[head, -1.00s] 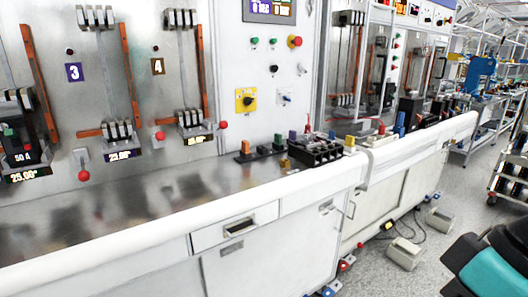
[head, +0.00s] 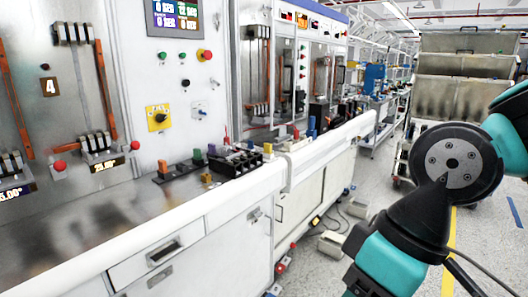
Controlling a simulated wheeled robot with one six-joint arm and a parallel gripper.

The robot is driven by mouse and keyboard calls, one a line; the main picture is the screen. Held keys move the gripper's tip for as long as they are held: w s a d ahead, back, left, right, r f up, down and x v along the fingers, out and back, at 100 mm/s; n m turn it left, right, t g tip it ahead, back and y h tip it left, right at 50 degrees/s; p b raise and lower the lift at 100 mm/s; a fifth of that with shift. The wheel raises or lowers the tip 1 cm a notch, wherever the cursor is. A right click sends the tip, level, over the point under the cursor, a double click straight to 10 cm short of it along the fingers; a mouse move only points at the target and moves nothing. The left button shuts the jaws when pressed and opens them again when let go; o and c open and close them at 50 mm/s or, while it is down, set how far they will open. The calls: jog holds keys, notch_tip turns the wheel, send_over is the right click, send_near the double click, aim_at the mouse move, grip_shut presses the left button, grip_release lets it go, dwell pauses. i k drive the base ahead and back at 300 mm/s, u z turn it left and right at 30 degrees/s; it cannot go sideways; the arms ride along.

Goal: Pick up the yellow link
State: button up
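A small bright yellow piece (head: 268,149) stands upright at the right end of a black terminal block (head: 236,163) on the bench. A duller yellow piece (head: 207,178) is at the block's front left corner. I cannot tell for sure which one is the yellow link. My arm's teal and black links fill the right side of the view, well to the right of the bench. My gripper's fingers are not in view.
Orange (head: 163,167), green (head: 197,157) and purple pieces stand left of and behind the block. The metal bench top (head: 90,220) is clear in front. A control panel (head: 176,80) rises behind. Grey boxes (head: 332,243) and cables lie on the floor.

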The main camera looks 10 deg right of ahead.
aim_at(267, 147)
jog(key=z, duration=0.4)
jog(key=i, duration=0.5)
jog(key=z, duration=0.65)
jog(key=i, duration=1.45)
jog(key=u, duration=1.2)
jog(key=i, duration=0.65)
jog(key=u, duration=0.65)
